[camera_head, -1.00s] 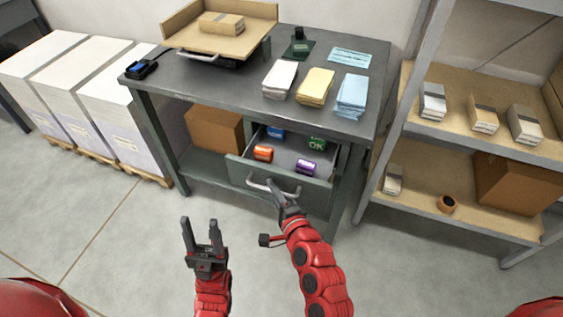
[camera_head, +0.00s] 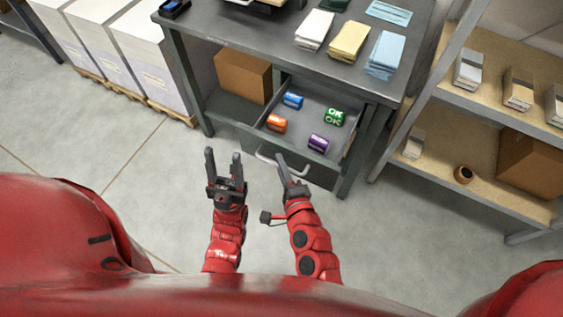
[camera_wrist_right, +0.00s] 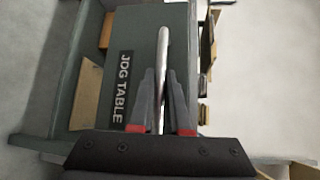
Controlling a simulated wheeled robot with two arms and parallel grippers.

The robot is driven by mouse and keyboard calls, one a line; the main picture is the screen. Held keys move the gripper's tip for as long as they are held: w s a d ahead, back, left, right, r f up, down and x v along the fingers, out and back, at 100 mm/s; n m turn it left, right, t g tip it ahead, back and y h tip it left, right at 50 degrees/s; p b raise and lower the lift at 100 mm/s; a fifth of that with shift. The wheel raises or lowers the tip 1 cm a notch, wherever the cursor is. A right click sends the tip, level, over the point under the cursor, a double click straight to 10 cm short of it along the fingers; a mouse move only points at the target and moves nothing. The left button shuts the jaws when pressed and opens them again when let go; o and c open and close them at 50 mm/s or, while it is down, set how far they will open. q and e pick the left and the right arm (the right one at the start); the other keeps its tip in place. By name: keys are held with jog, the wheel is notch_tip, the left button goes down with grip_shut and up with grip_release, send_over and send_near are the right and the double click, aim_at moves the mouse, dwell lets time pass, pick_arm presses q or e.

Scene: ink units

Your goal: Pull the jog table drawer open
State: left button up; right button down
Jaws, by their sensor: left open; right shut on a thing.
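The jog table drawer (camera_head: 322,169) is pulled out from under the grey-green table (camera_head: 262,46). Inside lie a blue item (camera_head: 292,101), a green one marked OK (camera_head: 334,117), an orange one (camera_head: 276,123) and a purple one (camera_head: 318,143). My right gripper (camera_head: 290,170) is shut on the silver drawer handle (camera_head: 264,157). In the right wrist view the handle (camera_wrist_right: 163,50) runs between the fingers, and the drawer front (camera_wrist_right: 124,75) reads JOG TABLE. My left gripper (camera_head: 224,166) is open and empty, left of the handle and in front of the drawer.
Paper stacks (camera_head: 347,42) lie on the tabletop. A cardboard box (camera_head: 243,76) sits on the shelf left of the drawer. A shelf rack (camera_head: 470,120) stands on the right, and pallets of paper (camera_head: 140,60) on the left. The floor in front is clear.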

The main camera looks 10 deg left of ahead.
jog(key=c, duration=0.9)
grip_release()
jog(key=p+v, duration=0.6)
jog(key=v, duration=1.1)
jog(key=shift+s, duration=0.2)
